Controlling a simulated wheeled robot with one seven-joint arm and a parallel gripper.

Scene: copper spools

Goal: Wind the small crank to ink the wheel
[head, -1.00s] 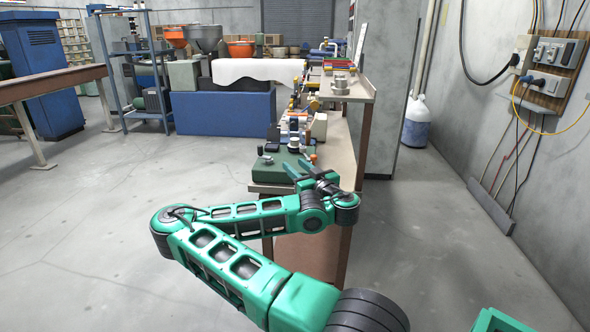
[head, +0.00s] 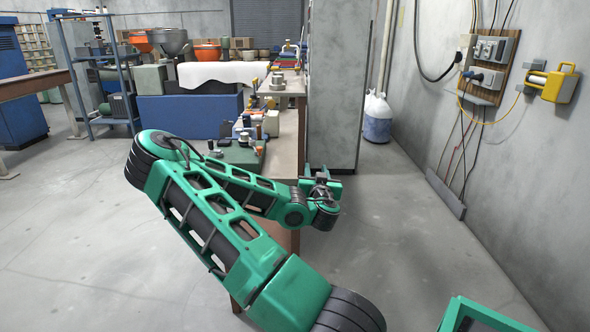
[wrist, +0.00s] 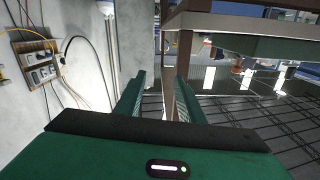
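My gripper (head: 322,174) is at the right side of the workbench (head: 284,135) in the head view, in front of the grey pillar. In the wrist view its two green fingers (wrist: 160,85) stand apart with nothing between them. A green base (head: 238,156) with small dark and pale parts sits on the bench's near end, left of my gripper and apart from it. A dark knob-like part (head: 213,144) shows at its left. My arm hides some of the base. The small crank and the wheel are too small to tell apart.
A grey pillar (head: 334,90) stands behind my gripper. A white-and-blue container (head: 377,120) is beyond it. The right wall carries a socket board (head: 489,60) with cables and a yellow device (head: 553,82). The floor (head: 410,240) between bench and wall is clear.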

